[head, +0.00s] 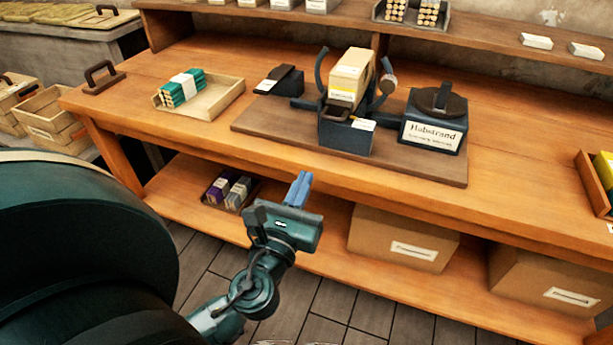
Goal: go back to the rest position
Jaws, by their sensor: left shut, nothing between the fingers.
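My left gripper (300,188) shows in the head view in front of the wooden workbench (270,148). Its blue fingers are shut together with nothing between them. It is apart from the bench and the things on it. The press (346,130) stands on a brown base board (270,125) on the bench top, with a pale box (351,72) upright in it between dark curved arms. My right gripper is not in view.
A wooden tray (222,101) with a teal bundle (182,88) is left of the press. A dark labelled box (434,122) is to its right. Cardboard boxes (400,238) sit on the lower shelf. Grey floor (335,300) shows in front of the bench.

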